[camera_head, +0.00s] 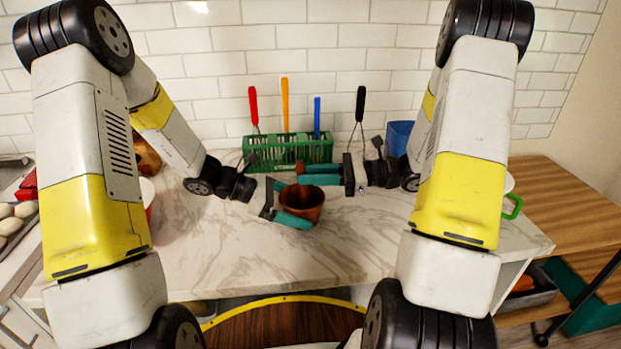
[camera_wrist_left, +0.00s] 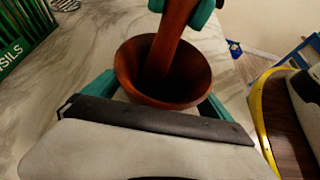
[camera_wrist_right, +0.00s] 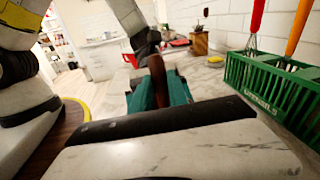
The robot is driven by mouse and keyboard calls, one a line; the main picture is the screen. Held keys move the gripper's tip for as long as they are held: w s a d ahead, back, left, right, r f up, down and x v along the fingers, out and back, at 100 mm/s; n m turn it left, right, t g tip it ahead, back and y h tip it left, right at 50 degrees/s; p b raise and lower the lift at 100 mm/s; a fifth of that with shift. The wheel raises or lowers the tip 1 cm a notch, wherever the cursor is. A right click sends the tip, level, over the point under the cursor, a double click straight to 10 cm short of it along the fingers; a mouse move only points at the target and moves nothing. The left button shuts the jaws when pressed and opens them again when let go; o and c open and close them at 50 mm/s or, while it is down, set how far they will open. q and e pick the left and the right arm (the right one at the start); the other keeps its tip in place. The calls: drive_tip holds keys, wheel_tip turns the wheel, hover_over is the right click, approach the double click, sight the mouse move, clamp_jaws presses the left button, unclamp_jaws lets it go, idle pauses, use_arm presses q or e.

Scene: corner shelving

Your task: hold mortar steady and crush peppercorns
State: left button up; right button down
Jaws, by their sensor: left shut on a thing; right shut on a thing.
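The mortar (camera_head: 306,207) is a reddish-brown wooden bowl standing upright over the marble counter. My left gripper (camera_head: 291,204) is shut on it, with teal fingers on either side. The mortar also shows in the left wrist view (camera_wrist_left: 128,70). The pestle (camera_wrist_left: 170,45) is a brown wooden rod that reaches down into the mortar, slightly tilted. My right gripper (camera_head: 310,173) is shut on its upper part above the bowl. In the right wrist view the pestle (camera_wrist_right: 157,78) stands between the teal fingers. I cannot make out peppercorns in the dark inside of the bowl.
A green utensil basket (camera_head: 288,151) with several coloured-handled tools stands behind the mortar by the tiled wall. A blue container (camera_head: 400,134) is at the back right. The counter (camera_head: 262,262) in front of the mortar is clear.

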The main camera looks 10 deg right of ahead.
sight(310, 199)
drive_tip(key=shift+r, duration=0.55)
wheel_tip(310, 199, up, 6)
drive_tip(key=shift+r, duration=0.2)
idle(0.5)
use_arm(q)
drive_tip(key=o, duration=0.6)
